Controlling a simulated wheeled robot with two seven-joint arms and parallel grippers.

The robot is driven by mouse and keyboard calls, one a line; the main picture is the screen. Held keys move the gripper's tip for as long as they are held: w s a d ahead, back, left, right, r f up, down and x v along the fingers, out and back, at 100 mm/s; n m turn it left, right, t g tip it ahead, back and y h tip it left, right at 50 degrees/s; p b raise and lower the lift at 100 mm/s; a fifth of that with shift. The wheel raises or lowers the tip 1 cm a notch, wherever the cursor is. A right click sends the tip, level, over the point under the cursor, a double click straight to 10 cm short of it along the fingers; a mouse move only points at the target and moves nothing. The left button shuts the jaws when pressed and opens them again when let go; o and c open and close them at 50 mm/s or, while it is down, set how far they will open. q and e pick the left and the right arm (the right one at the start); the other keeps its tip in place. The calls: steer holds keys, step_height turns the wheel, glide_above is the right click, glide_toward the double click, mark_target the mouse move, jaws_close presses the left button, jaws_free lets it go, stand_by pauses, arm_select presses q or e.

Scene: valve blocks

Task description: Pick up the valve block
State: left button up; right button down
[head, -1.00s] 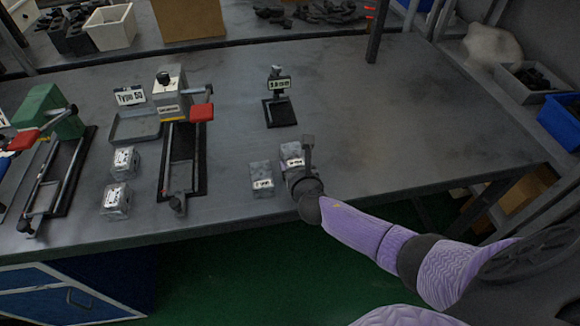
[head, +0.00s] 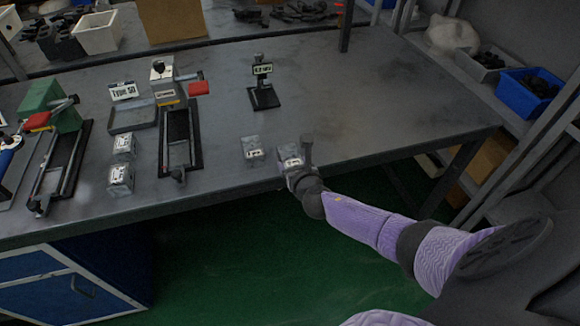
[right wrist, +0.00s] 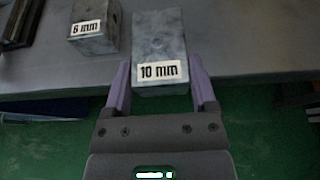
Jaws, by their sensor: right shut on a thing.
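My right gripper (head: 289,166) is shut on a grey valve block (head: 290,153) at the table's front edge. In the right wrist view the two purple fingers (right wrist: 159,80) flank this block (right wrist: 160,38), and its white label reads "10 mm". The block reaches past the table edge in that view; its height above the table cannot be judged. A second grey block (head: 252,149) stands on the table to the left, apart from it; its label reads "6 mm" in the right wrist view (right wrist: 95,28). My left gripper is not in view.
Two more labelled blocks (head: 123,146) (head: 120,178) stand farther left beside a clamp fixture (head: 180,140). A small display stand (head: 263,85) is behind. A blue bin (head: 528,93) sits at the right. The table's right half is clear.

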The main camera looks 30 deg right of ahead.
steer(key=shift+s, duration=0.15)
jaws_free()
steer(key=p+v, duration=0.5)
steer(key=v, duration=0.4)
steer(key=shift+s+r, duration=0.2)
steer(key=shift+s, duration=0.15)
steer(key=shift+a, duration=0.15)
